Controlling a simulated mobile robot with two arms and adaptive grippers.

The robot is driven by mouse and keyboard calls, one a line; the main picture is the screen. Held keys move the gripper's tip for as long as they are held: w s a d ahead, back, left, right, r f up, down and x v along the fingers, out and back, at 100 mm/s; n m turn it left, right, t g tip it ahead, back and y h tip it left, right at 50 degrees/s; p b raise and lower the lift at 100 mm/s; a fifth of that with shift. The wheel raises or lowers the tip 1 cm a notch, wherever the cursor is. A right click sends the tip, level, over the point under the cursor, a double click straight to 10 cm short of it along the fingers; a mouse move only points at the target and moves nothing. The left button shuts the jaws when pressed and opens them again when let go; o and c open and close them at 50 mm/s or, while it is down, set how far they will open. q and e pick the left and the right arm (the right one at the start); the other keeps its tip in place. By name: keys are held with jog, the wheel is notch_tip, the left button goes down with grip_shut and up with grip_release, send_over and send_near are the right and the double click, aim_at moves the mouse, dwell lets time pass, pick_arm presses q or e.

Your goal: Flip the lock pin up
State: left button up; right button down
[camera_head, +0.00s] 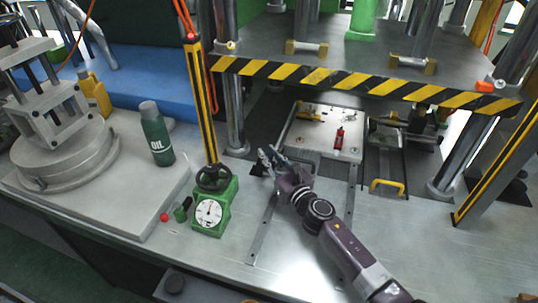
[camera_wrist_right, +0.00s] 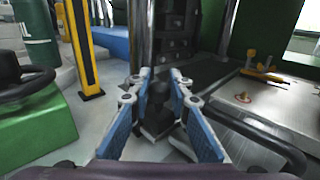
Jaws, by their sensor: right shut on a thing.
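My right gripper (camera_head: 268,158) reaches in from the lower right to the front left corner of the metal mold plate (camera_head: 300,148). In the right wrist view, the blue-padded fingers of the gripper (camera_wrist_right: 158,88) are closed around a dark lock pin with a rounded knob (camera_wrist_right: 158,98). The pin stands between the fingertips above the bench, left of the plate's black handle (camera_wrist_right: 262,138). In the head view the pin is hidden by the gripper. My left gripper is not in view.
A striped press plate (camera_head: 330,78) hangs over the mold. A green dial gauge box (camera_head: 212,208) and a yellow-black post (camera_head: 203,105) stand left of my gripper, with an oil bottle (camera_head: 156,135) beyond. A yellow handle (camera_head: 387,186) is at the right.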

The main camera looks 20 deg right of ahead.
notch_tip(320, 180, up, 3)
jog(key=shift+f+p, duration=0.15)
jog(key=shift+p, duration=0.8)
jog(key=c, duration=2)
grip_release()
jog(key=shift+c, duration=0.2)
jog(key=shift+s+f, duration=0.1)
jog(key=s+d, duration=0.2)
jog(key=s, duration=0.9)
jog(key=shift+s+d, duration=0.15)
jog(key=shift+s, duration=0.2)
